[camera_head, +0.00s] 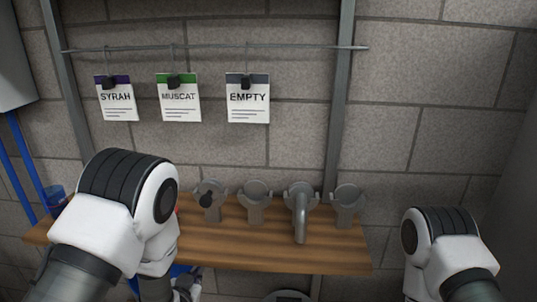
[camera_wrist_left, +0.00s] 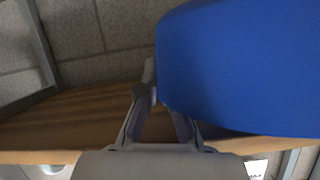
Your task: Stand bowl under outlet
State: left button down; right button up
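A large smooth blue object, apparently the bowl (camera_wrist_left: 240,70), fills the upper right of the left wrist view. My left gripper (camera_wrist_left: 160,95) has one finger along the bowl's left edge and the other partly hidden behind it; it looks shut on the bowl's wall. In the head view only a sliver of blue (camera_head: 181,269) shows beside my left gripper (camera_head: 186,287), low behind my left wrist. My right arm comes in at the lower right, its gripper out of frame. I cannot make out the outlet for certain.
A wooden shelf (camera_head: 250,245) carries several grey holders (camera_head: 255,205), one with a long curved grey piece (camera_head: 300,215). A blue cup (camera_head: 56,197) stands at its left end. Labels SYRAH (camera_head: 116,98), MUSCAT (camera_head: 179,98) and EMPTY (camera_head: 248,99) hang above. A round grey thing (camera_head: 288,296) shows below.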

pick_arm(q)
jog(key=shift+s+a+f+n+y, duration=0.3)
jog(key=shift+s+a, duration=0.15)
jog(key=shift+s, duration=0.15)
jog(key=shift+s+a+f+n+y, duration=0.25)
jog(key=shift+s+a, duration=0.15)
jog(key=shift+s, duration=0.2)
jog(key=s+f, duration=0.1)
jog(key=s, duration=0.5)
jog(key=shift+d+f, duration=0.2)
jog(key=shift+f, duration=0.15)
